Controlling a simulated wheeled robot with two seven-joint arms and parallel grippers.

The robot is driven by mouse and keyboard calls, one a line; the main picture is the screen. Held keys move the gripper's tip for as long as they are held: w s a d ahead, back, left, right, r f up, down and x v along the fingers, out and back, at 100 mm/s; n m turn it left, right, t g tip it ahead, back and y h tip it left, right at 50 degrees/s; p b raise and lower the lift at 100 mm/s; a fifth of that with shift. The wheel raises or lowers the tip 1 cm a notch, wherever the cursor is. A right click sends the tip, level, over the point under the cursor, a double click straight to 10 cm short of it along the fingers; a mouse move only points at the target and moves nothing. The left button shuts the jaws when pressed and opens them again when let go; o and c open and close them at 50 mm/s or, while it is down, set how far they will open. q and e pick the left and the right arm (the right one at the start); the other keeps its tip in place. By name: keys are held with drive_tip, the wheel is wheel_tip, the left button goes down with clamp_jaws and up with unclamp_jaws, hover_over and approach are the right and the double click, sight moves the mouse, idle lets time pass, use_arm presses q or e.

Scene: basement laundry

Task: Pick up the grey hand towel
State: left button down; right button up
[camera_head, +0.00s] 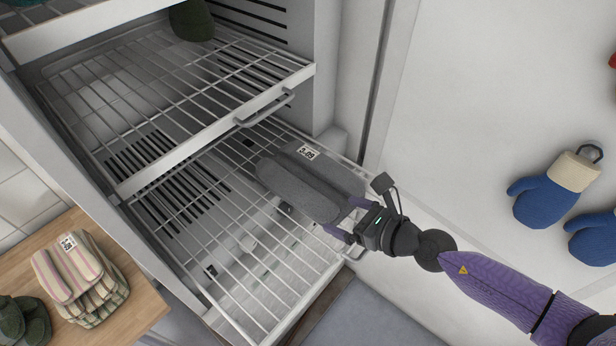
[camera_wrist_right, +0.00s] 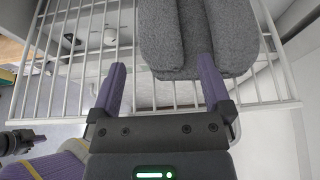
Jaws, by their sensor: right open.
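The grey hand towel (camera_head: 300,188) lies folded on the lower wire shelf, towards its right side, with a white price tag on it. It also shows in the wrist view (camera_wrist_right: 200,40) at the top, right of the middle. My right gripper (camera_head: 341,215) is at the towel's near end, its purple fingers apart. In the wrist view the gripper (camera_wrist_right: 161,66) is open; its right finger overlaps the towel's near edge and its left finger is beside the towel over the wires. I cannot tell whether they touch.
The upper wire shelf (camera_head: 180,100) with a handle and a dark green item (camera_head: 191,20) is above the lower shelf (camera_head: 262,262). The cabinet wall is close on the right. A striped towel (camera_head: 80,275) lies on a wooden top at left. Blue mitts (camera_head: 545,198) hang at right.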

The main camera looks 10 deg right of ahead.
sight(335, 213)
drive_tip(key=x, duration=0.2)
drive_tip(key=b+x, duration=0.1)
drive_tip(key=x, duration=0.2)
drive_tip(key=shift+s+f, duration=0.15)
drive_tip(key=shift+f, duration=0.15)
drive_tip(key=shift+w+a+f, duration=0.1)
drive_tip(key=shift+w+a, duration=0.15)
drive_tip(key=shift+w, duration=0.1)
drive_tip(key=c, duration=1.3)
